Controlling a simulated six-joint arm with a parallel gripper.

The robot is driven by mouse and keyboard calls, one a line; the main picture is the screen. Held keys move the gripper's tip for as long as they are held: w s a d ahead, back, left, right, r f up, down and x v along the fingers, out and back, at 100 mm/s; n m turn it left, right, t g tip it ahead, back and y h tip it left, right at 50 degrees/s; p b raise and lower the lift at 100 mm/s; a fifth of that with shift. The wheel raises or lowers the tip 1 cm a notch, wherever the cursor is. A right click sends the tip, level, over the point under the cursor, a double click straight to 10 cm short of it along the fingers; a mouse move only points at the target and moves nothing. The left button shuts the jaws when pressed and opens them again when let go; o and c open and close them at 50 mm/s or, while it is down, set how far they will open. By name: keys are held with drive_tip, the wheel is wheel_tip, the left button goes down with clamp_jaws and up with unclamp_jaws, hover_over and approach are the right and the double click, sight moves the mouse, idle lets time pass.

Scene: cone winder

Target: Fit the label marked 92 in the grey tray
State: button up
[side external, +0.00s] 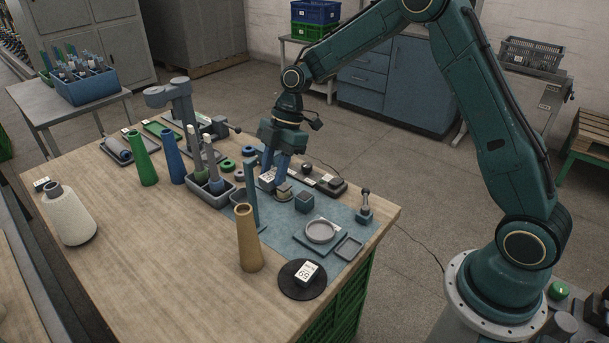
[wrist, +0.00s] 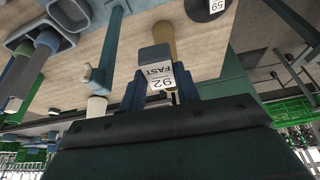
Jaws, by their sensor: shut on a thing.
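The label marked 92 (wrist: 160,78), white with "FAST" printed on it, sits on a grey block between my fingers in the wrist view. My gripper (side external: 275,172) is shut on it and holds it over the back part of the blue mat (side external: 299,225) in the side view. The label's white face (side external: 267,177) shows there too. A small square grey tray (side external: 349,248) lies empty at the mat's front right. A round grey dish (side external: 320,231) is beside it, so I cannot tell for sure which is the tray meant.
A tan cone (side external: 249,238) and a black disc (side external: 301,290) with a label marked 59 (side external: 307,272) stand in front. A blue-grey post (side external: 252,195), a bin of spindles (side external: 213,190) and a small dark cube (side external: 304,202) are close to my gripper.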

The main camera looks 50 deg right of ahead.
idle(0.4)
drive_tip(key=shift+n, duration=0.4)
drive_tip(key=s+d+f, duration=0.3)
drive_tip(key=s+f, duration=0.1)
drive_tip(key=s, duration=0.1)
drive_tip(key=s+d+f, duration=0.3)
drive_tip(key=s+f, duration=0.2)
drive_tip(key=s, duration=0.1)
drive_tip(key=s+d+f, duration=0.3)
drive_tip(key=s+f, duration=0.2)
drive_tip(key=shift+s+d, duration=0.35)
drive_tip(key=shift+f, duration=0.15)
drive_tip(key=shift+f, duration=1.65)
drive_tip(key=shift+f, duration=0.9)
idle(0.5)
